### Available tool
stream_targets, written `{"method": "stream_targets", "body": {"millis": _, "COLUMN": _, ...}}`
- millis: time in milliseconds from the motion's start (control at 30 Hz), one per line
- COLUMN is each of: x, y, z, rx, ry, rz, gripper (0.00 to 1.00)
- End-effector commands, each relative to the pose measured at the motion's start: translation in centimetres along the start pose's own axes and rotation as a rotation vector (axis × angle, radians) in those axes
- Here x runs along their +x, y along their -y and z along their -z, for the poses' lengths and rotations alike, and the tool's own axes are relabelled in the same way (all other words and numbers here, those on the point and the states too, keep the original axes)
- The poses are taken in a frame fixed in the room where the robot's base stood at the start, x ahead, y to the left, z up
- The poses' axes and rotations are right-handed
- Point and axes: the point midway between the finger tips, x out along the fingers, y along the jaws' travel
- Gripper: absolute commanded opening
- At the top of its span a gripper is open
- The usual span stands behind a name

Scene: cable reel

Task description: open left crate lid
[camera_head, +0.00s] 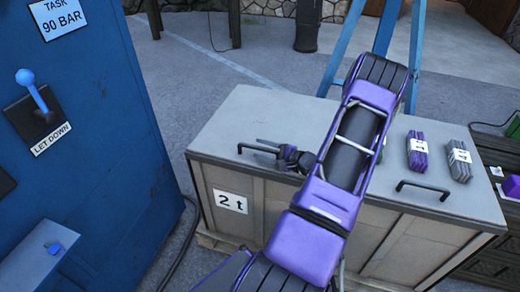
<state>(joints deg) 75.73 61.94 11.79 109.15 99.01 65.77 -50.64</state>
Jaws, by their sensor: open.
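A large beige crate marked "2 t" (222,215) stands in the middle, with a grey top that appears closed. The left part of the top, the left lid (255,115), carries a black bar handle (243,150) near its front edge. My gripper (267,147) is open at the right part of this handle; I cannot tell whether it touches it or has the bar between its fingers. My purple arm crosses the crate and hides the middle of the top, including any seam between lids.
A second black handle (424,187) is at the right front of the top. Two strapped bundles (418,152) (459,160) lie on the right part. A blue cabinet (110,120) with a lever (35,92) stands at left. Blue trestle legs (343,48) rise behind.

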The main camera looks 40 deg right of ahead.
Motion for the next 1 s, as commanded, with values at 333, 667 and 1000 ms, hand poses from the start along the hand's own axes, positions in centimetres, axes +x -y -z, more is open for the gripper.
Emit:
{"method": "stream_targets", "body": {"millis": 333, "x": 0.97, "y": 0.02, "z": -0.01, "rx": 0.0, "ry": 0.0, "rz": 0.0, "gripper": 0.5}}
{"method": "stream_targets", "body": {"millis": 667, "x": 0.92, "y": 0.02, "z": -0.01, "rx": 0.0, "ry": 0.0, "rz": 0.0, "gripper": 0.03}}
{"method": "stream_targets", "body": {"millis": 1000, "x": 0.9, "y": 0.02, "z": -0.01, "rx": 0.0, "ry": 0.0, "rz": 0.0, "gripper": 0.0}}
